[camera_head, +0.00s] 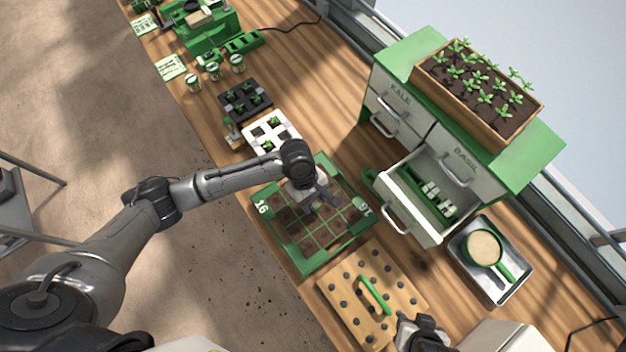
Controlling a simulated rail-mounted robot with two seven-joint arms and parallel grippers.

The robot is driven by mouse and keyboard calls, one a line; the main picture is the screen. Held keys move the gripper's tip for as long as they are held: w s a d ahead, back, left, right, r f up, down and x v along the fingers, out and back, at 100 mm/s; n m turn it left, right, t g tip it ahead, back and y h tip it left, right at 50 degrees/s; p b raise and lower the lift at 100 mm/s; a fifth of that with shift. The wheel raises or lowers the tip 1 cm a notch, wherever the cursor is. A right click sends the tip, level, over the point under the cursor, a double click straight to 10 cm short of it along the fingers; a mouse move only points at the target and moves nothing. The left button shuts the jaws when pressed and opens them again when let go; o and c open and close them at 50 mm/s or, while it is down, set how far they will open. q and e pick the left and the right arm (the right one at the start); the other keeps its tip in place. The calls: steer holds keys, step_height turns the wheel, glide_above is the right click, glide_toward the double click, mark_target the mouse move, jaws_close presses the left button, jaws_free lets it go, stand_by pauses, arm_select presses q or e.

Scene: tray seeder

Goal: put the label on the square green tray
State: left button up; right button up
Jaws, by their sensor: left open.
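The square green tray (307,270) lies on the bench in the middle, divided by green bars into soil-filled cells. Two of its corners bear the number 16. My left gripper (322,203) is open over the tray's middle and hides some cells; I cannot tell whether it touches them. I see nothing clearly held in it. No loose label can be made out for sure; white cards with green print (170,67) lie at the far left. My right gripper (422,338) is partly in view at the bottom, near the dibber board, and its jaws are unclear.
A wooden dibber board (345,272) with a green handle lies in front. A metal tray (500,296) with a green-handled sieve stands right. An open drawer (428,236) juts from the seed cabinet (420,45). White (262,150) and black (232,98) seedling trays lie behind.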

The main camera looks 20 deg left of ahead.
arm_select(q)
steer(key=p+v, duration=0.1)
steer(key=v, duration=1.1)
steer(key=s+d+f+m+t+h, duration=0.1)
steer(key=s+d+f+m+t, duration=0.25)
steer(key=s+f+m, duration=0.4)
steer(key=s+a+m+t+y, duration=0.2)
steer(key=s+a+m+y, duration=0.2)
steer(key=s+a, duration=0.6)
steer(key=s+m, duration=0.2)
steer(key=s, duration=0.1)
steer(key=shift+r+m+y, duration=0.3)
steer(key=shift+r+m, duration=0.05)
steer(key=shift+r, duration=0.05)
steer(key=shift+s, duration=0.1)
